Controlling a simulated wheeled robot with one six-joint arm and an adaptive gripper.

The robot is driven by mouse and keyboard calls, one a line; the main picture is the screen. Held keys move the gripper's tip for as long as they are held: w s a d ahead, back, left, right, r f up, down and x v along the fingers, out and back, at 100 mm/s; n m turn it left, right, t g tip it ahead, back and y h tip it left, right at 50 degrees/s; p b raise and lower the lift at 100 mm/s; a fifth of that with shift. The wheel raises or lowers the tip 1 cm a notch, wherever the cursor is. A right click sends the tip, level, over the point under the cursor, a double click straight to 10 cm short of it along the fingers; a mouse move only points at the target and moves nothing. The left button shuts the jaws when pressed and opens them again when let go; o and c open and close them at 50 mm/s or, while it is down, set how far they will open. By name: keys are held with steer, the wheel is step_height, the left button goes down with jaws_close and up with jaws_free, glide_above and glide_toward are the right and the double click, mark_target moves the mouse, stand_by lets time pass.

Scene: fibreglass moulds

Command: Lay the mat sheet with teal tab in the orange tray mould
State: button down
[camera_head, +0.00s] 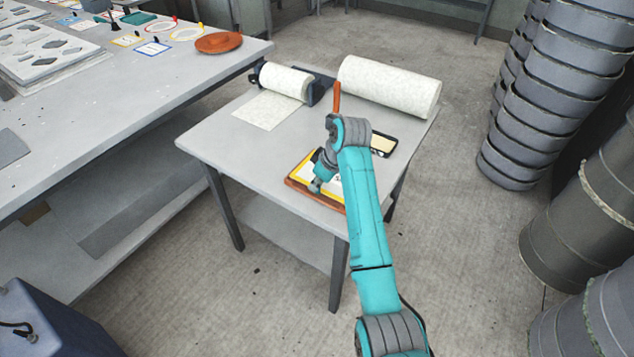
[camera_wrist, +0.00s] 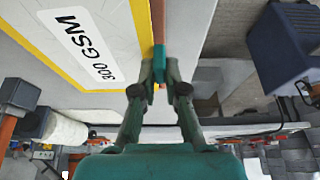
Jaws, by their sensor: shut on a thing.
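The mat sheet is white with a yellow border and a "300 GSM" label; it fills the upper left of the wrist view (camera_wrist: 88,40). My gripper (camera_wrist: 160,74) is shut on its teal tab (camera_wrist: 160,52) at the sheet's edge. In the head view the sheet (camera_head: 303,168) is at the front of the small table, with my gripper (camera_head: 317,186) over it. The orange tray mould (camera_head: 312,192) shows as a rim along the sheet's near edge, and as a strip beside the yellow border in the wrist view (camera_wrist: 158,22). My arm hides the right part of both. I cannot tell whether the sheet touches the tray floor.
The small grey table (camera_head: 215,145) also holds a roll on a dispenser (camera_head: 286,82), a large roll (camera_head: 388,84) and a dark-framed tray (camera_head: 383,144). The long workbench (camera_head: 120,100) at left carries coloured sheets and an orange disc (camera_head: 218,42). Grey tubs (camera_head: 555,90) are stacked at right.

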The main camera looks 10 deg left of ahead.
steer(key=shift+f, duration=0.8)
stand_by(0.5)
steer(key=c, duration=1.1)
jaws_free()
steer(key=shift+c, duration=0.2)
steer(key=v, duration=1.2)
steer(key=shift+d, duration=0.1)
